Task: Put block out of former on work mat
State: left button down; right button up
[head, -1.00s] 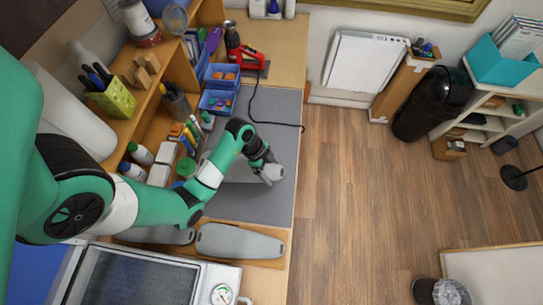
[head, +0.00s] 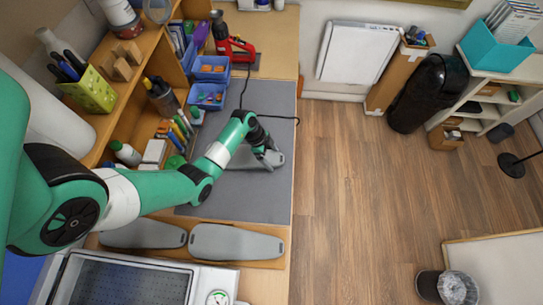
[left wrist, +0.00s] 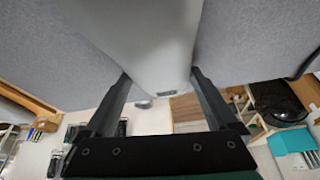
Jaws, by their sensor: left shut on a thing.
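My left gripper (head: 268,157) is shut on the block (head: 276,159), a smooth light-grey form. In the head view they are over the right part of the dark grey work mat (head: 260,200); whether the block touches the mat is hard to tell. In the left wrist view the block (left wrist: 140,40) runs up from between the two dark fingers (left wrist: 160,95), with the mat (left wrist: 60,65) behind it. The forearm and gripper hide part of the block in the head view. The former (head: 130,280), a machine with a dark dotted bed and a gauge, is at the bottom left. My right gripper is not in view.
Two grey insole-shaped blocks (head: 237,243) lie on a wooden board in front of the mat. Shelves with bottles, pens and blue bins (head: 208,95) line the left side. A red tool (head: 235,48) with a black cable is behind the mat. The mat's front part is clear.

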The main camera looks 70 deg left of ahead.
pick_arm(q)
grip_release()
jog(key=shift+f, duration=0.1)
jog(key=p+v, duration=0.4)
jog(key=v, duration=0.8)
